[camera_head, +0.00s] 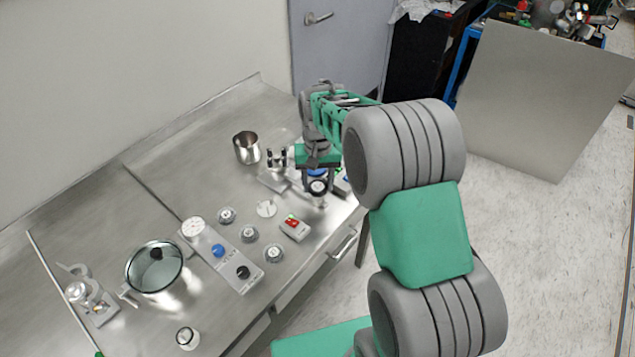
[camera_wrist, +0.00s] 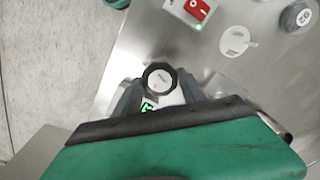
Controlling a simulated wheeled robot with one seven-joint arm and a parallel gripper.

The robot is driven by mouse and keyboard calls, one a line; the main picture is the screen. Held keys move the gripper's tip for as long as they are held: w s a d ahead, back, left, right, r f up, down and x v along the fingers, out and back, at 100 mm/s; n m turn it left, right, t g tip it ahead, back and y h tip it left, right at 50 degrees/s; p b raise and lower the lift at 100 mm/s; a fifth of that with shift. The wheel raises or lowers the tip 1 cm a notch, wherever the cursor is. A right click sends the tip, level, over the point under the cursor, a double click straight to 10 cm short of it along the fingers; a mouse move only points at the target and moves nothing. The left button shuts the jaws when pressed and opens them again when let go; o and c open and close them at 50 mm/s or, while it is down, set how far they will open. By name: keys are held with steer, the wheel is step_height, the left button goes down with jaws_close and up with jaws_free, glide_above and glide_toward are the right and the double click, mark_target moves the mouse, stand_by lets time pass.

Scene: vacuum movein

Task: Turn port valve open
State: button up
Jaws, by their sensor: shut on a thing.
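The port valve knob (camera_wrist: 160,78) is black and many-sided, with a white top that bears small dark lettering and a red mark. In the wrist view it sits between the two fingers of my gripper (camera_wrist: 159,94), which is shut on it. In the head view my gripper (camera_head: 317,184) points down at the right part of the steel bench, and the knob's pale top (camera_head: 318,187) shows there. The lettering is too small to read, and the knob's underside and base are mostly hidden by the gripper.
A red switch box (camera_head: 294,228) with a lit green light stands near the bench's front edge. A white disc (camera_head: 266,209) and several round knobbed parts lie left of it.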

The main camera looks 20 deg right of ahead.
mark_target(318, 186)
steer(key=shift+m, duration=0.4)
steer(key=o, duration=1.4)
steer(key=shift+c, duration=0.2)
step_height(318, 186, up, 8)
steer(key=shift+f+b, duration=0.1)
steer(key=shift+b, duration=0.65)
